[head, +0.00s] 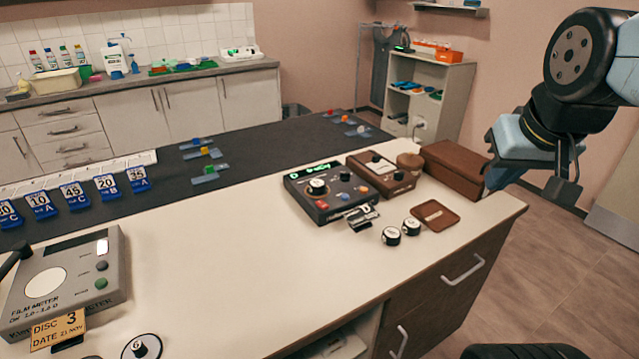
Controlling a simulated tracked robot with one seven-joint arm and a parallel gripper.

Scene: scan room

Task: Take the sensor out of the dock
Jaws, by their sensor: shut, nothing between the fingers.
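A black control unit (322,190) with a green lit display and several knobs stands on the pale worktop. A small dark and metallic piece (361,217) sits at its front right corner. It may be the sensor in its dock, but it is too small to tell the two apart. My gripper (564,192) is at the right, beyond the worktop's right end and well apart from the control unit. Its fingers point down and are shut with nothing held.
A brown control unit (381,173), a round brown lidded thing (410,162) and a long brown box (455,168) stand behind. Two round knobs (391,236) and a brown tray (436,215) lie in front. A grey film meter (70,280) stands left. The middle worktop is clear.

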